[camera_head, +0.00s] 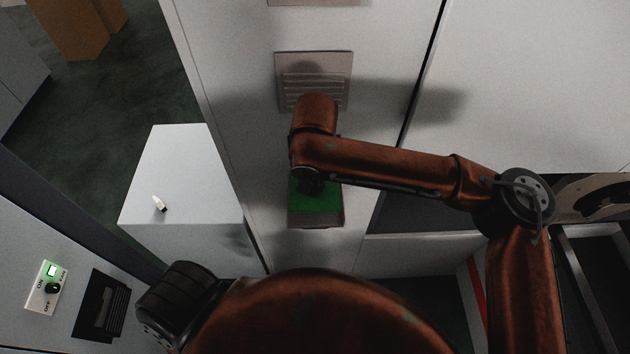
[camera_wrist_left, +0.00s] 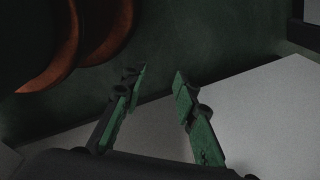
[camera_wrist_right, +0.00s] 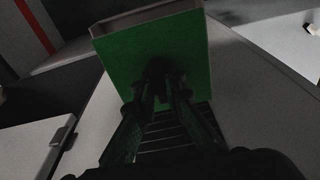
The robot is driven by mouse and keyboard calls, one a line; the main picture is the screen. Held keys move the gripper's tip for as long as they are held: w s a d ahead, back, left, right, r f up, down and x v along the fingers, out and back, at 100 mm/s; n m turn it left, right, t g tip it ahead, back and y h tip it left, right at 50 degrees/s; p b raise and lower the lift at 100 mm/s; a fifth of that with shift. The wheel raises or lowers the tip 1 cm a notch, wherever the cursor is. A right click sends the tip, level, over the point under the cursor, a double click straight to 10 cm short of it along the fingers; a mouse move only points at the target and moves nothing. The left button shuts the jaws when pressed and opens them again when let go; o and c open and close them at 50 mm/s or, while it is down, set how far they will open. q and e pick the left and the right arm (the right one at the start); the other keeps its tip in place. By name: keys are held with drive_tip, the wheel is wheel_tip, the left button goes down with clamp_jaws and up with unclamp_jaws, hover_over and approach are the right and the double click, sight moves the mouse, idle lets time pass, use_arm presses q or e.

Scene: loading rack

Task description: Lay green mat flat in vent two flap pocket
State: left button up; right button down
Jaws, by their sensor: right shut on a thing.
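The green mat (camera_head: 316,200) lies at the open flap pocket (camera_head: 316,223) low on the pale wall panel, below a slatted vent (camera_head: 297,62). In the right wrist view, the mat (camera_wrist_right: 135,68) is a flat green square, with a pale pocket rim (camera_wrist_right: 138,20) showing past its far edge. I cannot tell whether it rests fully on the pocket floor. My right gripper (camera_head: 311,187) is shut on the mat; its fingertips (camera_wrist_right: 162,76) are at the mat's middle. My left gripper (camera_wrist_left: 160,72) is open and empty, visible only in its wrist view.
A white box (camera_head: 180,175) with a small white item (camera_head: 159,204) on top stands left of the panel. A control plate with a lit green switch (camera_head: 51,270) is at lower left. Another plate (camera_head: 313,2) is cut off at the top. Dark floor (camera_head: 95,100) is open at upper left.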

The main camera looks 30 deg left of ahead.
drive_tip(key=shift+w+f, duration=0.1)
drive_tip(key=shift+f, duration=0.1)
drive_tip(key=shift+w+f, duration=0.1)
drive_tip(key=shift+f, duration=0.15)
drive_tip(key=shift+f+b, duration=0.4)
drive_tip(key=shift+f, duration=0.6)
drive_tip(key=shift+f+b, duration=0.35)
drive_tip(key=shift+f, duration=0.45)
use_arm(q)
drive_tip(key=shift+w+f, duration=0.8)
drive_tip(key=shift+w, duration=0.25)
use_arm(e)
drive_tip(key=shift+f, duration=0.25)
use_arm(q)
drive_tip(key=shift+f+b, duration=0.25)
drive_tip(key=shift+b, duration=0.1)
use_arm(e)
drive_tip(key=shift+f, duration=0.75)
